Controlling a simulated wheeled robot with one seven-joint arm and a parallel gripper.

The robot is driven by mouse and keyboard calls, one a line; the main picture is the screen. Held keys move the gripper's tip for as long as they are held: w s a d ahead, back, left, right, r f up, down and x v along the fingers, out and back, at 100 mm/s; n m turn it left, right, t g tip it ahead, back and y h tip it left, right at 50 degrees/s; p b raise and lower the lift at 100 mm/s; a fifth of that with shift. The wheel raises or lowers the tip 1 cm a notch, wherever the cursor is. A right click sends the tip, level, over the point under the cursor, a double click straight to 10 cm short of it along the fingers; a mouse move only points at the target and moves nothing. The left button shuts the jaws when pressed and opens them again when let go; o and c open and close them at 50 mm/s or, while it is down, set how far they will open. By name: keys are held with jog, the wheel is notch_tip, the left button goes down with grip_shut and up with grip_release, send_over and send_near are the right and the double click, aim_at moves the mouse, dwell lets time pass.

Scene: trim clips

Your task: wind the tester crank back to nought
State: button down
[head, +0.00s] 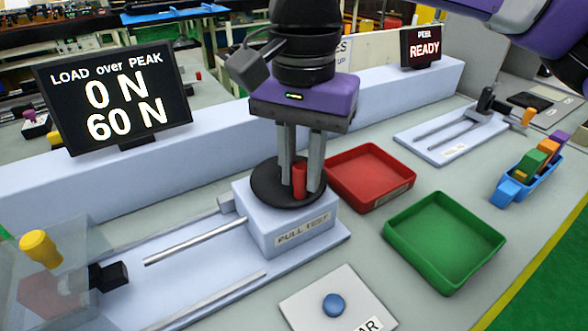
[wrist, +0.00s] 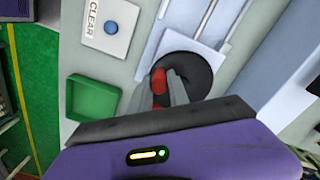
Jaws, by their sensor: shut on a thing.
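The tester crank is a black disc (head: 264,186) with an upright red handle (head: 298,182), on top of a pale block labelled PULL TEST (head: 290,228). My gripper (head: 301,177) points down over the disc and is shut on the red handle, one finger to each side. The wrist view also shows the red handle (wrist: 158,78) between the fingers and the black disc (wrist: 197,72) around them. The load screen (head: 112,98) reads 0 N over 60 N. Any mark for the crank's nought is not visible.
A red tray (head: 369,199) and a green tray (head: 445,263) stand right of the tester. A blue button (head: 334,305) sits on a white plate in front. Rails run left to a clear guard (head: 75,262). A PEEL screen (head: 421,48) reads READY. A blue clip rack (head: 512,192) stands far right.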

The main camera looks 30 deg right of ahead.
jog(key=shift+d+n, duration=0.35)
jog(key=shift+n, duration=0.55)
jog(key=c, duration=1.3)
grip_release()
jog(key=shift+o, duration=0.2)
notch_tip(320, 180, up, 8)
jog(key=shift+f+p, duration=0.1)
jog(key=shift+p, duration=0.35)
